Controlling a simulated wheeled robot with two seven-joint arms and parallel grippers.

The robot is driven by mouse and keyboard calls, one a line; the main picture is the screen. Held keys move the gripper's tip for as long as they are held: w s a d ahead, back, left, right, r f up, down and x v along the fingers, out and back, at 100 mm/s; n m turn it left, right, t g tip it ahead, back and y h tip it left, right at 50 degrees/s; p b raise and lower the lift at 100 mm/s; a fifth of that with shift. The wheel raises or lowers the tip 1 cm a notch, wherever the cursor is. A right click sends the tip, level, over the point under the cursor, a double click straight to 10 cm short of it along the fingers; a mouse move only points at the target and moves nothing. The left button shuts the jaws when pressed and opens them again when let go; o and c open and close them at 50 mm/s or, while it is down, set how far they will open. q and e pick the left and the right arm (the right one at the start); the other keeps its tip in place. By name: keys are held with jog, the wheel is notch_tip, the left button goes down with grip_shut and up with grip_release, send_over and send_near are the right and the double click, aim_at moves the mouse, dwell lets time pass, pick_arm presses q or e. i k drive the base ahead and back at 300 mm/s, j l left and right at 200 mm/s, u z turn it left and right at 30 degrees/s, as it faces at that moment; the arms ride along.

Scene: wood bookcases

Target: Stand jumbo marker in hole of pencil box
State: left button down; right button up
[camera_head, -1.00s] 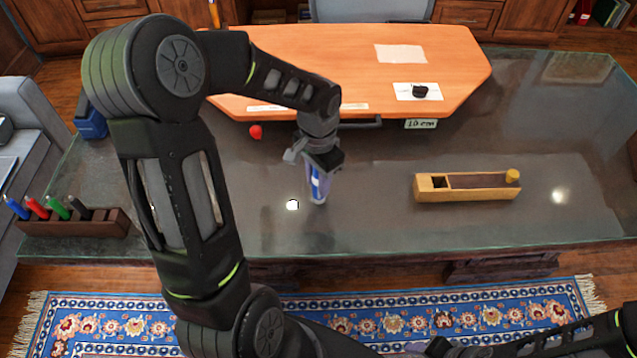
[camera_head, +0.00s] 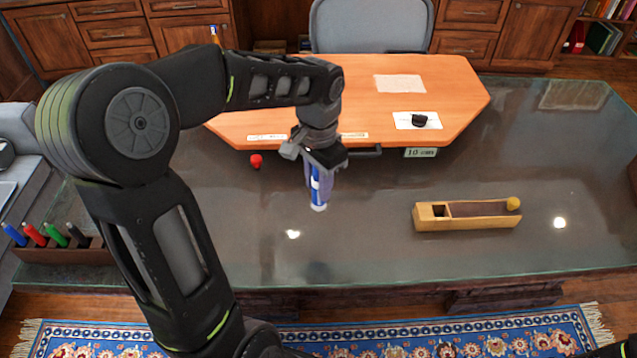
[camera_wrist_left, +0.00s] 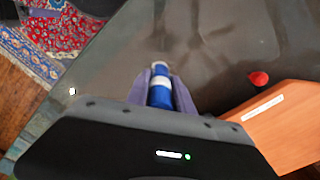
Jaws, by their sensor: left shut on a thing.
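My left gripper (camera_head: 318,180) is shut on the jumbo marker (camera_head: 318,205), which is blue with a white band and hangs nearly upright over the glass-topped desk. In the left wrist view the marker (camera_wrist_left: 160,92) sits between the two fingers of the gripper (camera_wrist_left: 161,85). The pencil box (camera_head: 465,222) is a long, light wooden box on the desk to the right of the gripper. A long open trough and a yellow knob are further right. My right gripper is not in view.
An orange board (camera_head: 450,100) lies behind the gripper, with a dark handle at its near edge. A red ball-like thing (camera_head: 256,161) lies left of the gripper. A marker rack (camera_head: 65,252) stands at far left. The desk between marker and box is clear.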

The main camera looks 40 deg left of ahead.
aim_at(437, 220)
jog(key=i+l, duration=0.2)
jog(key=l, duration=0.2)
jog(key=i+l, duration=0.45)
jog(key=l, duration=0.3)
